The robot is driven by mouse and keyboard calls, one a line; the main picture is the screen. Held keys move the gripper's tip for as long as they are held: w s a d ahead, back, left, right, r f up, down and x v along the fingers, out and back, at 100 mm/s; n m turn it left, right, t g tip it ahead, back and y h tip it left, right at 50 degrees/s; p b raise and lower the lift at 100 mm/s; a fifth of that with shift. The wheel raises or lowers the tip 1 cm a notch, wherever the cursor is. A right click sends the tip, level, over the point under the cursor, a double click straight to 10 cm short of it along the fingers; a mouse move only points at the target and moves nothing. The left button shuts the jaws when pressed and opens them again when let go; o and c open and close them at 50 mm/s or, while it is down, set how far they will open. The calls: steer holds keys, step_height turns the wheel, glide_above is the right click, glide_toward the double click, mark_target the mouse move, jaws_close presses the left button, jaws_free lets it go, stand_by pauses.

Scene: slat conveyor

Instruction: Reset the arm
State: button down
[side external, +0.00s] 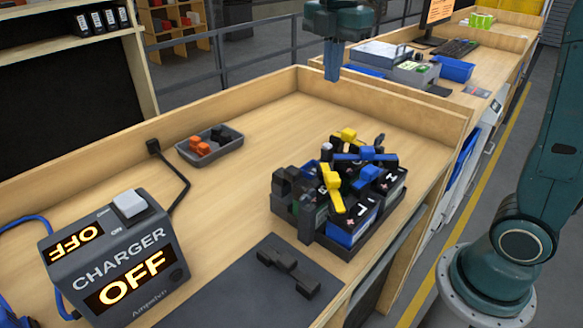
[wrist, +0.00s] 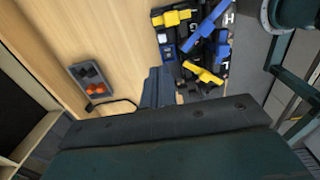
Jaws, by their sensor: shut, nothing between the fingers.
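My gripper (side external: 332,72) hangs high over the back of the wooden workbench in the side view, fingers pointing down. Its blue-grey fingers are together and empty. In the wrist view, the gripper (wrist: 157,88) shows the same closed fingers above bare wood, between the small grey tray and the battery group. The arm's base stands at the right of the side view. Nothing touches the fingers.
Black holder (side external: 306,222) carries several batteries with yellow and blue clamps. Grey tray (side external: 228,150) holds orange and black pieces. Charger (side external: 112,258) reads OFF. A dark clamp-like part (side external: 290,272) lies on the dark mat (side external: 235,290). Raised wooden edges border the bench; its middle is clear.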

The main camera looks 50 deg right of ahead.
stand_by(0.3)
steer(key=s+f+m+t, duration=0.2)
steer(key=s+f+m, duration=0.1)
steer(key=s+m, duration=0.6)
steer(key=s+f+m+t, duration=0.3)
steer(key=s+m, duration=0.6)
steer(key=s, duration=0.1)
steer(key=shift+s+a+f, duration=0.15)
steer(key=shift+s+a, duration=0.05)
steer(key=shift+s, duration=0.15)
stand_by(0.5)
